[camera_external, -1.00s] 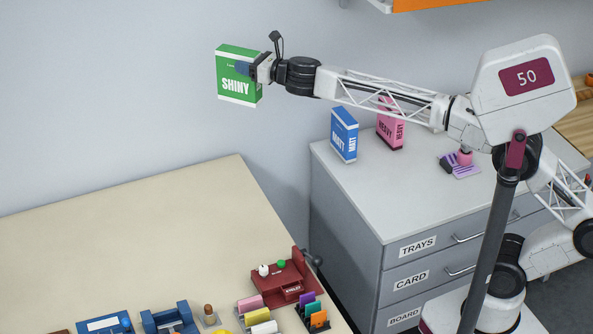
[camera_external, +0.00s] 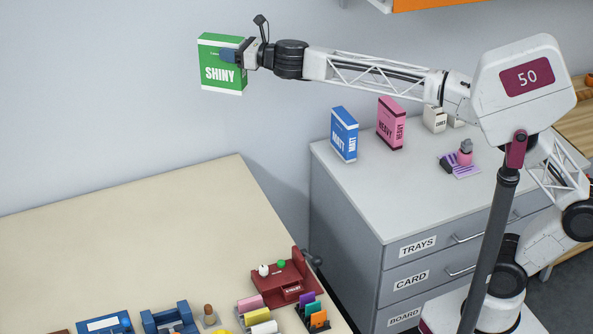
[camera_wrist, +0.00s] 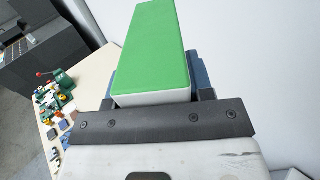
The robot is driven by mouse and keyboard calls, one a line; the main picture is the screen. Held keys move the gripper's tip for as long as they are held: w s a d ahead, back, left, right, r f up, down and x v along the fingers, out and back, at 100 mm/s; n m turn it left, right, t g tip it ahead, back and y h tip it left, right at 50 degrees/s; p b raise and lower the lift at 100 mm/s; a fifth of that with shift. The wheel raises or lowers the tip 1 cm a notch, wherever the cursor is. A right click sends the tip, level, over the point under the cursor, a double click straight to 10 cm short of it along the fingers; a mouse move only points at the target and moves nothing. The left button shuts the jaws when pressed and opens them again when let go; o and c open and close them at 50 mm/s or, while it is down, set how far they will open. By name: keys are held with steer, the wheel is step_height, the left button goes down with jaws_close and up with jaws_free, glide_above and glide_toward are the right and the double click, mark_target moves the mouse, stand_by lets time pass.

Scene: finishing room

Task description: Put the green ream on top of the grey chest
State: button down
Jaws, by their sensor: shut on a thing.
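The green ream (camera_external: 222,66), labelled SHINY, is held upright in the air, high above the cream table and in front of the wall. My gripper (camera_external: 236,57) is shut on its right side. In the wrist view the ream (camera_wrist: 151,45) shows as a long green face with a white end, between the blue fingers of my gripper (camera_wrist: 155,88). The grey chest (camera_external: 400,190), with drawers labelled TRAYS, CARD and BOARD, stands to the right of and below the ream. The ream is well clear of it.
On the chest top stand a blue MATT ream (camera_external: 344,135), a pink HEAVY ream (camera_external: 390,123) and a purple rack with a pink bottle (camera_external: 464,152). The front left of the top is bare. The table (camera_external: 130,225) holds a red press (camera_external: 283,278) and small tools at its front.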

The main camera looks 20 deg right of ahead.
steer(key=s+a+n+g+y, duration=0.2)
steer(key=s+a+n+g, duration=0.15)
steer(key=s+a, duration=0.65)
steer(key=s+a+f+n+g+y, duration=0.15)
steer(key=s+a+g, duration=0.35)
steer(key=a, duration=0.8)
steer(key=s+a+n+g+y, duration=0.2)
steer(key=s+a+n+g, duration=0.2)
steer(key=s+a, duration=0.6)
step_height(320, 180, down, 41)
steer(key=w+a, duration=0.2)
steer(key=shift+w, duration=0.25)
steer(key=shift+a, duration=0.2)
steer(key=w+a, duration=0.3)
steer(key=a, duration=0.4)
steer(key=w+a+f, duration=0.1)
steer(key=w+a, duration=0.2)
steer(key=a, duration=0.4)
steer(key=shift+w+a+f, duration=0.2)
stand_by(0.4)
